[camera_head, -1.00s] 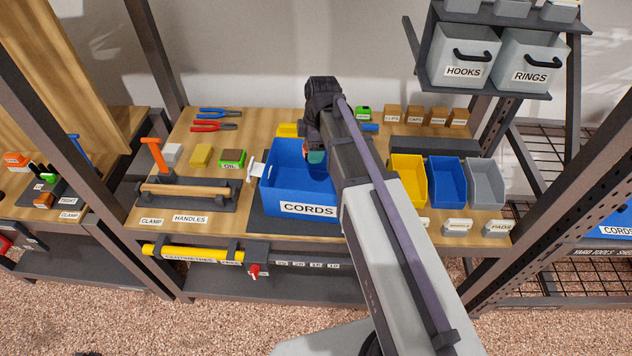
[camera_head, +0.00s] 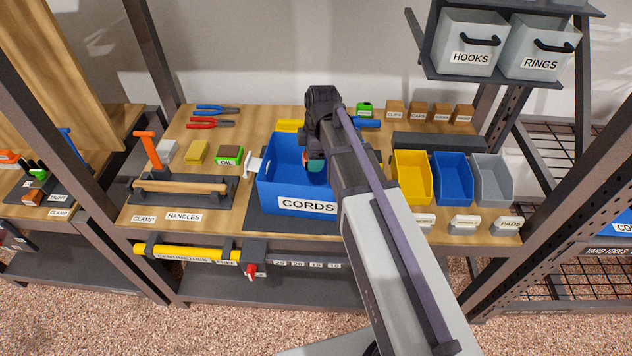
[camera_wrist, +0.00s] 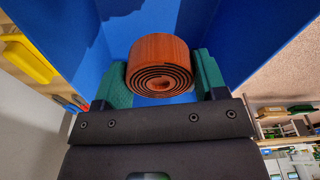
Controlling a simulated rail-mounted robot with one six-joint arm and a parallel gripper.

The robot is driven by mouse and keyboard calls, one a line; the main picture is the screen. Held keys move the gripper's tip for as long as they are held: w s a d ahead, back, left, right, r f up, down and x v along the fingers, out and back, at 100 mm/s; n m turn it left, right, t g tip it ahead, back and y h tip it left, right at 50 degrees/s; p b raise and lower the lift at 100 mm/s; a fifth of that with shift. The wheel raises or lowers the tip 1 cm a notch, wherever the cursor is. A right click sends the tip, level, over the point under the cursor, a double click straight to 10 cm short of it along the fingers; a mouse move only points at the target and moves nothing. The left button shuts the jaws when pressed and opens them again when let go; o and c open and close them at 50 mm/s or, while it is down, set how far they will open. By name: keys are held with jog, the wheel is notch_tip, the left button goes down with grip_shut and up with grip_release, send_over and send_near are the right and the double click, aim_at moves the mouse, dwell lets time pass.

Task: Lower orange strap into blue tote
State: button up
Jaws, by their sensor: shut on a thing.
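The orange strap (camera_wrist: 160,62) is a tight roll, its coiled end facing the wrist camera. My gripper (camera_wrist: 158,85) is shut on it, with a green finger pad on each side. The blue tote (camera_head: 292,200), labelled CORDS, stands on the workbench. Its blue walls surround the strap in the wrist view (camera_wrist: 235,30). In the head view my arm covers the tote's right part, and the strap is hidden behind the arm and tote. I cannot tell whether the strap touches the tote floor.
Yellow (camera_head: 411,178), blue (camera_head: 453,180) and grey (camera_head: 491,180) open bins stand right of the tote. A tray with a wooden handle (camera_head: 180,187) and an orange-handled clamp (camera_head: 147,150) lies left. Bins labelled HOOKS (camera_head: 468,45) and RINGS (camera_head: 540,50) sit high at right.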

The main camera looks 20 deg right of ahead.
jog(key=b, duration=0.6)
send_near(314, 184)
jog(key=shift+s+a+f, duration=0.95)
jog(key=shift+s+f, duration=0.05)
jog(key=shift+f, duration=0.05)
jog(key=shift+f+b, duration=2.55)
jog(key=shift+b, duration=0.15)
dwell(0.4)
jog(key=o, duration=1)
jog(key=shift+r, duration=0.1)
jog(key=r+p, duration=0.3)
jog(key=d+r+p, duration=0.1)
jog(key=r+p, duration=0.7)
jog(key=shift+s+d, duration=0.1)
jog(key=shift+d, duration=0.05)
jog(key=shift+f, duration=0.1)
